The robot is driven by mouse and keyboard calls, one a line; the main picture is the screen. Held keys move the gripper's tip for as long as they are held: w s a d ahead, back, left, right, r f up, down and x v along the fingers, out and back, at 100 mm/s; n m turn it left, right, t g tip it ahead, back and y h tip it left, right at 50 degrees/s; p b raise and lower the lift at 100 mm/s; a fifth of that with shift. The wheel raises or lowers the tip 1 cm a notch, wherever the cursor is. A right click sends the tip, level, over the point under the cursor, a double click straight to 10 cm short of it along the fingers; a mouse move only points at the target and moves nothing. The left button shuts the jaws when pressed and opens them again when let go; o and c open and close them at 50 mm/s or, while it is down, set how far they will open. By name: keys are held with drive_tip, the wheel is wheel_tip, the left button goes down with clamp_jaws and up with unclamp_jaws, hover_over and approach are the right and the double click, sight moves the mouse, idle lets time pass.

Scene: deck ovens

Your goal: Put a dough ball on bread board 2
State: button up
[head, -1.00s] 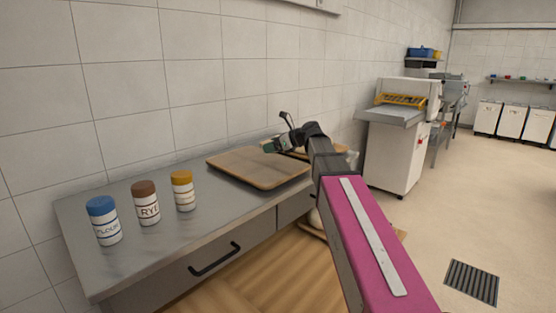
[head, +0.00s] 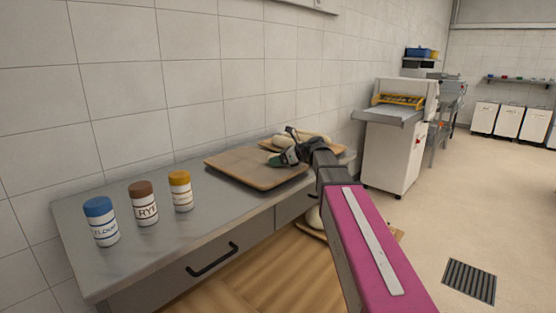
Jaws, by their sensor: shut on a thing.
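A flat brown bread board (head: 252,178) lies on the grey worktop, its visible top bare. A second board (head: 335,152) lies farther along, partly behind my arm, with pale dough (head: 316,138) on it. I cannot read a number on either board. My gripper (head: 276,160) is low over the far right part of the nearer board, its jaws shut on a dough ball that is mostly hidden by the fingers. I cannot tell whether the dough touches the board.
Blue-lidded flour (head: 101,222), brown-lidded rye (head: 144,205) and yellow-lidded (head: 181,192) jars stand on the left of the worktop (head: 150,252). Another board (head: 394,237) with pale dough (head: 314,217) lies lower, beyond the worktop's front edge. A white machine (head: 392,160) stands behind.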

drive_tip(key=shift+f, duration=0.1)
drive_tip(key=o, duration=0.9)
drive_tip(key=shift+d, duration=0.1)
drive_tip(key=v, duration=1.2)
drive_tip(key=shift+r, duration=0.2)
